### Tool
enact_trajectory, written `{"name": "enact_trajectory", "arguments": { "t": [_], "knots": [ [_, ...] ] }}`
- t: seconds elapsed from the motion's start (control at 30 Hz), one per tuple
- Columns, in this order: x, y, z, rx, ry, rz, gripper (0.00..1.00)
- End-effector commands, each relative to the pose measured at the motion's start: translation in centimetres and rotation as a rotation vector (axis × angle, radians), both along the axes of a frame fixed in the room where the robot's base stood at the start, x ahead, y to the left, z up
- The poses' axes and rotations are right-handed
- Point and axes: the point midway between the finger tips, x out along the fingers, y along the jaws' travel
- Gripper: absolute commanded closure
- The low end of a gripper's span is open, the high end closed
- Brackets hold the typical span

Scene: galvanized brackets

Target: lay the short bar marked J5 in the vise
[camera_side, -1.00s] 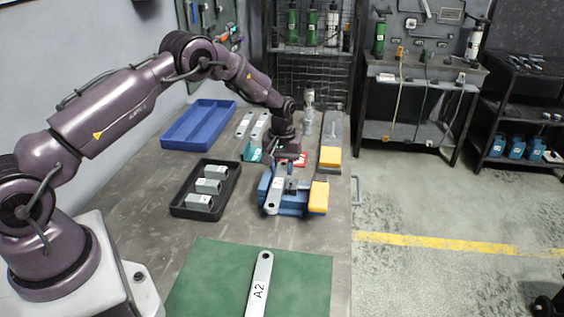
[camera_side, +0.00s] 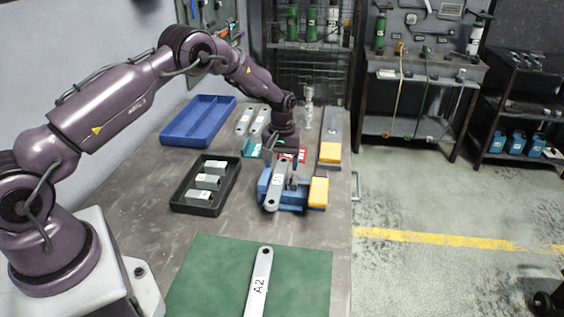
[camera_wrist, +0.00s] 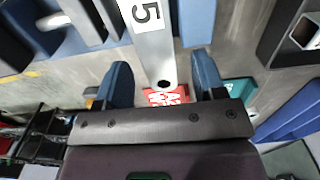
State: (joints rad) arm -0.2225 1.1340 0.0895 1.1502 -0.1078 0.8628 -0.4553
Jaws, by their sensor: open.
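The short grey bar (camera_side: 275,186) lies lengthwise at the blue vise (camera_side: 294,204); in the side view its near end sticks out over the vise's front. In the wrist view the bar (camera_wrist: 153,45) shows a label with a "5"; the letter is cut off. It runs between the vise's dark jaw parts; I cannot tell how deep it sits. My gripper (camera_side: 283,155) is just behind the vise. In the wrist view my gripper (camera_wrist: 163,82) is open, with one finger on each side of the bar's holed end and a gap on both sides.
A black tray (camera_side: 232,196) with several grey blocks and a blue tray (camera_side: 170,135) stand left. A long bar marked A2 (camera_side: 260,280) lies on the green mat (camera_side: 215,265). A red label (camera_side: 301,156) and teal piece (camera_side: 251,147) lie behind the vise. Orange blocks (camera_side: 319,192) stand right.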

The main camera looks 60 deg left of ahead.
Motion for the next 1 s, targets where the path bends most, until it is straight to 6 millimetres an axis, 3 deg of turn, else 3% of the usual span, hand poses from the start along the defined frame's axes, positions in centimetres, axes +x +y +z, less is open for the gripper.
{"name": "enact_trajectory", "arguments": {
  "t": [0.53,0.7,1.0],
  "knots": [
    [0.1,0.0,10.7,0.001,-0.004,0.0,0.37],
    [0.1,0.0,12.3,0.001,-0.003,0.0,0.37],
    [0.0,0.0,12.6,0.001,-0.002,0.0,0.37]
  ]
}}
